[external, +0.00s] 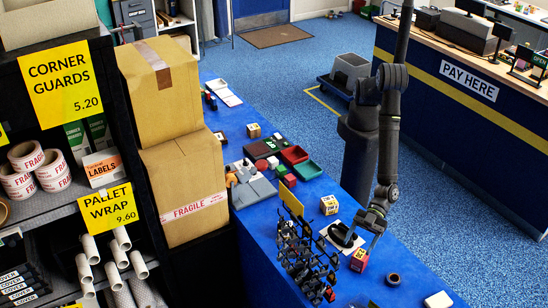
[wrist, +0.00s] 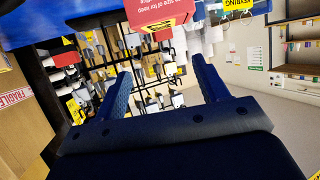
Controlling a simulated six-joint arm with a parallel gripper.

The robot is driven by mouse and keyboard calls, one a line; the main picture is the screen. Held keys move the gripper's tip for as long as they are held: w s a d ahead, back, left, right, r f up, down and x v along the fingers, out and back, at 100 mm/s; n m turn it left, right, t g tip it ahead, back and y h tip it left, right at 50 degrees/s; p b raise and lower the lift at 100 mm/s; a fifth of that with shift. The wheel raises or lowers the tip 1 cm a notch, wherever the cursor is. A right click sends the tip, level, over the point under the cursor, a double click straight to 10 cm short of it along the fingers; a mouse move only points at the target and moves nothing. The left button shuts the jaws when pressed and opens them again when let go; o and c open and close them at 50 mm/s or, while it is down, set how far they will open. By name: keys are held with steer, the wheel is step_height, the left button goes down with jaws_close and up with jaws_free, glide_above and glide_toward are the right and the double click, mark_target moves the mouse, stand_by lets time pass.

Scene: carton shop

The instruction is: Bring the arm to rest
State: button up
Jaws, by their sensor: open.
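My gripper (external: 372,236) is over the right part of the blue counter (external: 262,205), with its arm reaching down from above. In the wrist view its two blue fingers (wrist: 163,78) stand wide apart with nothing between them. A small red and yellow box (external: 359,261) sits on the counter just below and left of the gripper in the external view. A red box with print (wrist: 158,14) shows at the top of the wrist view, beyond the fingertips. Whether the fingers touch anything is too small to tell in the external view.
A black rack of hanging goods (external: 303,255) stands close left of the gripper. A black item on a white pad (external: 342,236) and a small yellow box (external: 329,205) are near. Red and green trays (external: 307,170) lie farther back. Large cartons (external: 183,190) stand left. Blue floor is open to the right.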

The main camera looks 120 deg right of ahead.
steer(key=w+d+r, duration=0.3)
steer(key=d+r, duration=0.7)
steer(key=r, duration=0.1)
steer(key=w+d+m+h, duration=0.2)
steer(key=w+d, duration=0.3)
steer(key=d, duration=0.5)
steer(key=w+d+m+h, duration=0.2)
steer(key=w+d+h, duration=0.1)
steer(key=d, duration=0.8)
steer(key=w+d+m+t+h, duration=0.1)
steer(key=w+d+m+h, duration=0.2)
steer(key=w+d, duration=0.3)
steer(key=d, duration=0.4)
steer(key=shift+w+d, duration=0.25)
steer(key=shift+w, duration=0.1)
